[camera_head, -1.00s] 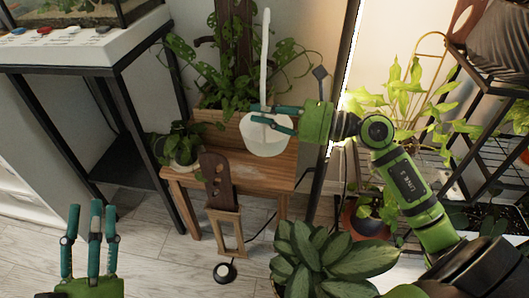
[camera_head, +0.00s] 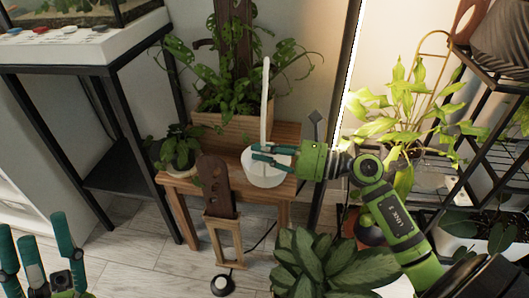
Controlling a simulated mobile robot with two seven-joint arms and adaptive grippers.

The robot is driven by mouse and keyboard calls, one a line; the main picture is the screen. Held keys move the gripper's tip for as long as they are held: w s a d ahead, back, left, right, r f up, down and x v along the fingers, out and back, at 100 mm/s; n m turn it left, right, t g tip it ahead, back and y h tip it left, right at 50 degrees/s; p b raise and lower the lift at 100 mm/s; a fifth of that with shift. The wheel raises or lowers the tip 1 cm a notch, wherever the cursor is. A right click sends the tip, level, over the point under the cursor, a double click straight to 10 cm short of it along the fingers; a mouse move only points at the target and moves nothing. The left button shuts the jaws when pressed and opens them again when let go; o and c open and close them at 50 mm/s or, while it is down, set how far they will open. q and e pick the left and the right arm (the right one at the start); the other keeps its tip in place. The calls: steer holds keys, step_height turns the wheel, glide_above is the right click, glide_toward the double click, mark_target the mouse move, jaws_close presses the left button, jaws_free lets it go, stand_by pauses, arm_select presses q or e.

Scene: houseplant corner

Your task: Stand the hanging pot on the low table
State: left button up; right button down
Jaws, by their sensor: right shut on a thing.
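The hanging pot (camera_head: 265,176) is a white round bowl with a tall white hanger (camera_head: 265,90) rising from it. It looks upright, over the front right part of the low wooden table (camera_head: 287,133). I cannot tell whether its base touches the tabletop. My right gripper (camera_head: 262,156) comes in from the right and is shut on the hanging pot at its hanger, just above the bowl; the fingers hide part of the rim. My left gripper (camera_head: 38,252) is at the bottom left, open and empty, away from the table.
A dark brown board on a wooden stand (camera_head: 217,187) stands in front. A broad-leaved plant (camera_head: 320,262) fills the lower right foreground.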

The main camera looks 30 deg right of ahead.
steer(key=shift+r, duration=0.1)
steer(key=c, duration=1.2)
jaws_free()
steer(key=shift+f, duration=0.2)
steer(key=shift+c, duration=0.2)
steer(key=shift+r, duration=0.1)
